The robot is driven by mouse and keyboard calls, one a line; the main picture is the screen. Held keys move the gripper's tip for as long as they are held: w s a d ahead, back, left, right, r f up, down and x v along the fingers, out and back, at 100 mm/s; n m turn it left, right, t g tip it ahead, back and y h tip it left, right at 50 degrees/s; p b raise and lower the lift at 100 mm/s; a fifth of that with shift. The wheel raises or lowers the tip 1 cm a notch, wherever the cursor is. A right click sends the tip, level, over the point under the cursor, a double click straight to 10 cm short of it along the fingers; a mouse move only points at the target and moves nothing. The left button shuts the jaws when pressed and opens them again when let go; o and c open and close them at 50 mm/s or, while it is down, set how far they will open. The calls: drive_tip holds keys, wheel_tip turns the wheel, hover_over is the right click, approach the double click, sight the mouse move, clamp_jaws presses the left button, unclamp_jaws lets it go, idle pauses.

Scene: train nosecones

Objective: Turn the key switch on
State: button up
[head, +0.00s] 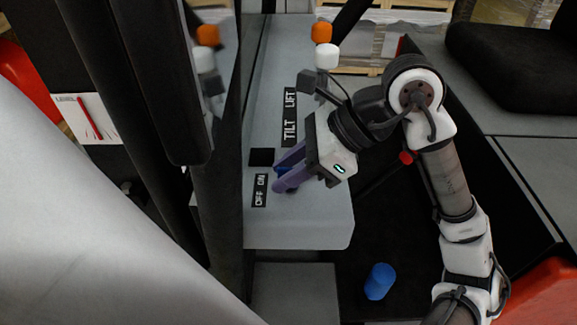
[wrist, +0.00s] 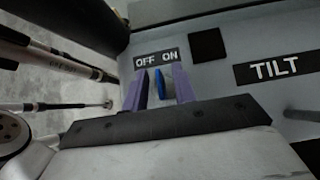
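The key switch is a small blue key on the grey console panel. It shows between the purple fingers of my gripper in the wrist view (wrist: 160,84), and only a sliver of blue shows in the head view (head: 283,170). The OFF/ON label (wrist: 157,59) is just beyond it in the wrist view; the label also shows in the head view (head: 260,190). My gripper (wrist: 162,88) is open, with one finger on each side of the key and visible gaps beside it. The key's slot and base are mostly hidden by the fingers.
A black square (head: 262,157) and the TILT and LIFT labels (head: 289,116) are on the panel. Orange (head: 321,32) and white (head: 327,56) lever knobs stand farther back. A dark post (head: 215,170) rises left of the panel. A blue cylinder (head: 379,281) is at lower right.

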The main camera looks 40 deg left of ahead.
clamp_jaws()
drive_tip(key=shift+f+m+b, duration=0.15)
drive_tip(key=shift+m+b, duration=0.15)
drive_tip(key=shift+b, duration=0.25)
drive_tip(key=shift+f+m+t+y+b, duration=0.1)
drive_tip(key=shift+m+t+y+b, duration=0.3)
drive_tip(key=shift+b, duration=0.55)
drive_tip(key=m+t+b, duration=0.2)
drive_tip(key=b, duration=0.1)
drive_tip(key=shift+f+m+y, duration=0.1)
drive_tip(key=shift+m+y, duration=0.2)
drive_tip(key=m+t+b, duration=0.5)
drive_tip(key=m+b, duration=0.1)
drive_tip(key=b, duration=0.1)
drive_tip(key=m+t+b, duration=0.1)
drive_tip(key=m+t+h+b, duration=0.1)
drive_tip(key=m, duration=0.1)
drive_tip(key=m+t+b, duration=0.1)
drive_tip(key=b, duration=0.1)
drive_tip(key=shift+r+m+h, duration=0.3)
drive_tip(key=shift+m, duration=0.1)
drive_tip(key=shift+r, duration=0.1)
